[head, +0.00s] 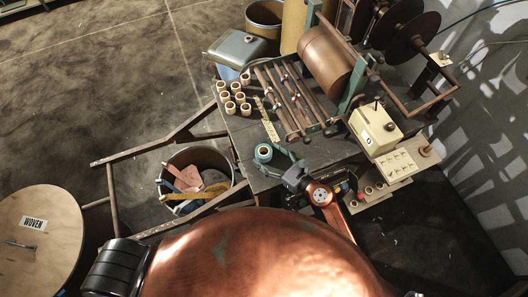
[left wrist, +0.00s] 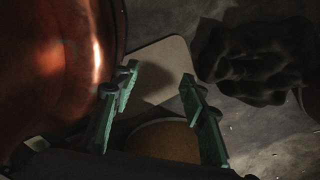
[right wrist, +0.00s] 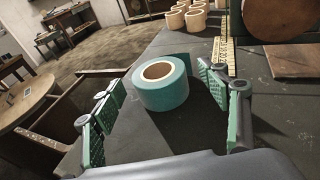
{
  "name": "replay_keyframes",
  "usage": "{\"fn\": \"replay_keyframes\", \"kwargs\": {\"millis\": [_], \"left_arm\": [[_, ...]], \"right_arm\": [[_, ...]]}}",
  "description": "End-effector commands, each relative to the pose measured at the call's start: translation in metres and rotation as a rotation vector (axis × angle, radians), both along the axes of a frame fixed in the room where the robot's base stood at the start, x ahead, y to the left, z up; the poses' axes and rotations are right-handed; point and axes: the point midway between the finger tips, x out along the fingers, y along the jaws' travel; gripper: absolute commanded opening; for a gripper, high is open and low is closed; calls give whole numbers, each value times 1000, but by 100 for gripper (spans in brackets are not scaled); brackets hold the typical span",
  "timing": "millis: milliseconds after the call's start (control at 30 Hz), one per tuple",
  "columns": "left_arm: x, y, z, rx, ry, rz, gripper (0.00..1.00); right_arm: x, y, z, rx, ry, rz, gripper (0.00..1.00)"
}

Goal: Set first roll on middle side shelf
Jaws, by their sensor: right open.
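A teal tape roll with a pale core (head: 263,152) lies flat on the dark worktable (head: 335,150), near its front edge. It also shows in the right wrist view (right wrist: 162,88). My right gripper (head: 281,162) is open beside the roll. In the right wrist view its fingers stand apart, with the roll ahead of and between them, ungripped. My left gripper (left wrist: 160,76) is open and empty over the floor, away from the table. Wooden side boards (head: 378,190) at the table's right end carry small parts; I cannot tell which is the middle shelf.
Several pale rolls (head: 233,97) stand at the table's left, next to a yellow ruler strip (head: 267,120). A rack of bars (head: 290,95) and a cream box (head: 376,128) stand behind and right. A scrap bin (head: 198,165) sits left of the table.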

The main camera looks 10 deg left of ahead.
Motion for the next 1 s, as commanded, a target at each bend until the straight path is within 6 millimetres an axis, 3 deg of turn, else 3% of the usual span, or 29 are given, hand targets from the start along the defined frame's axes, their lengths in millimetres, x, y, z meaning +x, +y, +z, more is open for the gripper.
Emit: {"fn": "replay_keyframes", "kwargs": {"millis": [167,467,1000], "left_arm": [[9,-1,-1,-1,-11,-2,40],[35,-3,0,-4,-45,-8,40],[15,-1,-1,-2,-20,-2,40]], "right_arm": [[12,18,-4,2,1,-1,68],[13,20,-5,0,1,-1,68],[13,20,-5,0,1,-1,31]]}}
